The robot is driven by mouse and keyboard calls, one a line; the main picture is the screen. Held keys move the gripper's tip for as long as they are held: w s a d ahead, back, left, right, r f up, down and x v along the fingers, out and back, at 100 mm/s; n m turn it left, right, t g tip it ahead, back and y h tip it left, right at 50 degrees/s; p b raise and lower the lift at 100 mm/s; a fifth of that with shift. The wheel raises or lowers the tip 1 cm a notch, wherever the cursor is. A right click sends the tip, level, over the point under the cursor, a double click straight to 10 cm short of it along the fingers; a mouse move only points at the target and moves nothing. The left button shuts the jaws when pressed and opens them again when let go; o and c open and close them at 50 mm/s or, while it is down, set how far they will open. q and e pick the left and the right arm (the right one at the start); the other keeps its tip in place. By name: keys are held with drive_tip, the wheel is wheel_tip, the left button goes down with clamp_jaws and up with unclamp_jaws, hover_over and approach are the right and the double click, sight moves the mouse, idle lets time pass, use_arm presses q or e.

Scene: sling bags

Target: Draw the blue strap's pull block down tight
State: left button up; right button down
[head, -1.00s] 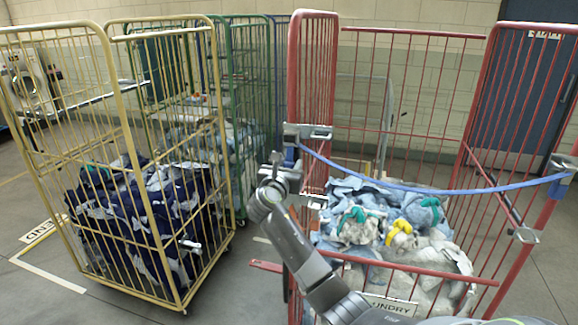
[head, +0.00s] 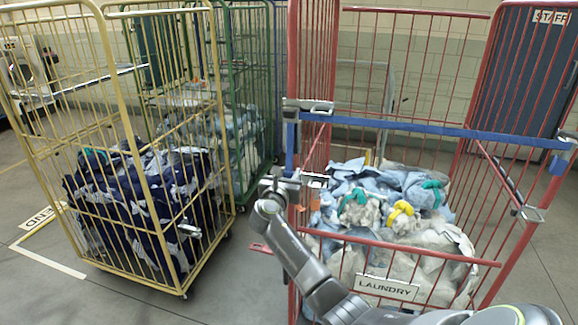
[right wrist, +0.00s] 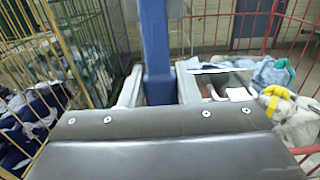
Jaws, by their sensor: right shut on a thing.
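The blue strap (head: 400,127) runs straight and nearly level across the front of the red cage, from the metal buckle (head: 308,106) on the left post to the fitting at the right post. Its blue tail (head: 290,150) hangs down from the buckle. My right gripper (head: 287,182) is beside the left post, below the buckle. In the right wrist view, the tail (right wrist: 155,30) comes down between the two fingers, which are shut on the blue pull block (right wrist: 158,86) at its lower end. The block is hidden in the head view. My left gripper is out of view.
The red cage (head: 400,244) holds heaped laundry with teal and yellow ties, behind a laundry sign (head: 387,288). A yellow cage (head: 128,140) with dark blue laundry stands on the left, a green cage (head: 252,90) behind it. Grey floor shows between the yellow and red cages.

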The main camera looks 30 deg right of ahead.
drive_tip(key=shift+s+f, duration=0.1)
drive_tip(key=shift+f, duration=0.4)
drive_tip(key=c, duration=1.5)
unclamp_jaws()
drive_tip(key=o, duration=0.4)
drive_tip(key=shift+r, duration=0.2)
drive_tip(key=shift+b+v, duration=1.75)
drive_tip(key=shift+v, duration=6.95)
